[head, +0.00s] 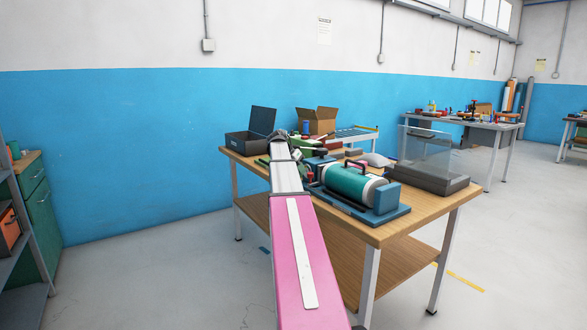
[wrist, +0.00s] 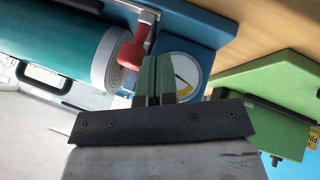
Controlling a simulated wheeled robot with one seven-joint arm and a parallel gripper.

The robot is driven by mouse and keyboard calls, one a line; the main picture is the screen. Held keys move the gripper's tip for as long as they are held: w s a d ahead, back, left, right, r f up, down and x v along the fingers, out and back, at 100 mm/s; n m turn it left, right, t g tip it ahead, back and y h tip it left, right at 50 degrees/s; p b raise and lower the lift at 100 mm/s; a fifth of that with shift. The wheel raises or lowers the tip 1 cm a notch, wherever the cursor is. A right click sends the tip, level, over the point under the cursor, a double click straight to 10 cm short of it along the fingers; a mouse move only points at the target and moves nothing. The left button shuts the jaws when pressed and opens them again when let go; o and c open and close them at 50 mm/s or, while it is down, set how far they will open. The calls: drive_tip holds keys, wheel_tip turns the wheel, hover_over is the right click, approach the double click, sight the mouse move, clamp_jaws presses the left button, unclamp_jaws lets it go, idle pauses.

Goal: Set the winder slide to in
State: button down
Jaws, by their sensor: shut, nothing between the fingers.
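The winder is probably the machine with a teal roll (head: 352,184) on a blue base (head: 372,214), on the workbench in the head view. The wrist view shows a teal roll (wrist: 62,40) close up, a blue body (wrist: 190,22), a red handle-like part (wrist: 133,54) and a white dial (wrist: 184,72) with a dark needle. My gripper (wrist: 157,62) is shut and empty. Its fingertips appear just right of the red part, overlapping the dial's left side; I cannot tell whether they touch. I cannot identify the slide or read its setting. In the head view, my arm hides the gripper.
A green block-like device (wrist: 265,85) stands right of the dial in the wrist view. Open floor lies left of the bench.

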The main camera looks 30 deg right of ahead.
sight(310, 174)
drive_tip(key=shift+s+d, duration=0.2)
drive_tip(key=shift+s, duration=0.2)
drive_tip(key=s, duration=0.5)
drive_tip(key=shift+s+d, duration=0.15)
drive_tip(key=shift+s, duration=0.05)
